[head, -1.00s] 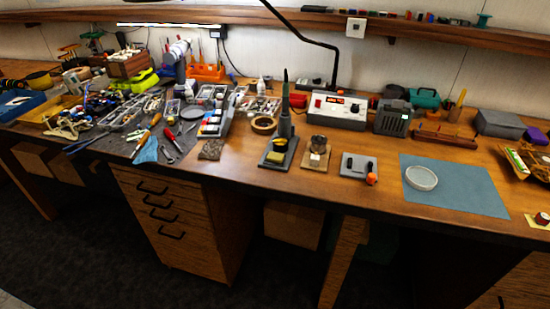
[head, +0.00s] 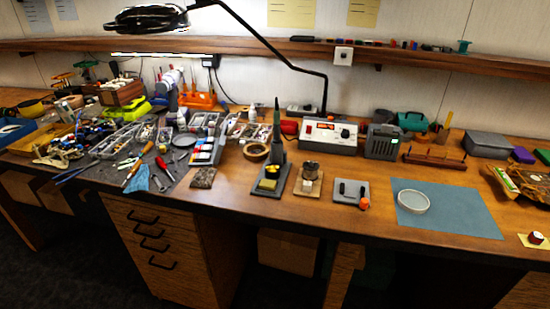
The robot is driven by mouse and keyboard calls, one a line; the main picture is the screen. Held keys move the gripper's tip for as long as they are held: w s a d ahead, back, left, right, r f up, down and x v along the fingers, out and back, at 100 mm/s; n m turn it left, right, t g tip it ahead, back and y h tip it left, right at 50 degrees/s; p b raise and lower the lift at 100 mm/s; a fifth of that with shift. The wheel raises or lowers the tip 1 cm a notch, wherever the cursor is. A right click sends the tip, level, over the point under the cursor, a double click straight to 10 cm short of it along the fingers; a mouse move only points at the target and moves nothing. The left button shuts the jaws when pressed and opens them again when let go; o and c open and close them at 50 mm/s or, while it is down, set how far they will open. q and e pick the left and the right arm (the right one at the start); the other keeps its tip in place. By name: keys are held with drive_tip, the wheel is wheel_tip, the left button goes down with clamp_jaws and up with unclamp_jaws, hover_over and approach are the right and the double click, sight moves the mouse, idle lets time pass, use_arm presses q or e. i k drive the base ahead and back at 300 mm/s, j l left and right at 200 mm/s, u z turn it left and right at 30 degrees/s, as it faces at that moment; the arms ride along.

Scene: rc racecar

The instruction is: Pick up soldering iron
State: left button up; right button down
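The soldering iron (head: 277,125) stands upright in its holder on a grey base (head: 268,187) near the middle of the workbench, in the head view. Its dark greenish handle points up. The white soldering station (head: 328,136) with a lit red display stands behind and to the right. Neither of my grippers is in view.
A small brown stand (head: 308,180) and a grey plate with an orange item (head: 351,192) sit right of the iron. A blue mat (head: 455,212) holds a white dish (head: 413,202). Tools clutter the left. A black lamp arm (head: 275,45) hangs above.

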sight(276, 139)
drive_tip(key=i+j, duration=0.1)
drive_tip(key=j, duration=0.25)
drive_tip(key=i+j, duration=0.15)
drive_tip(key=j, duration=0.25)
drive_tip(key=i+j, duration=0.1)
drive_tip(key=j, duration=0.25)
drive_tip(key=i+j, duration=0.15)
drive_tip(key=j, duration=0.2)
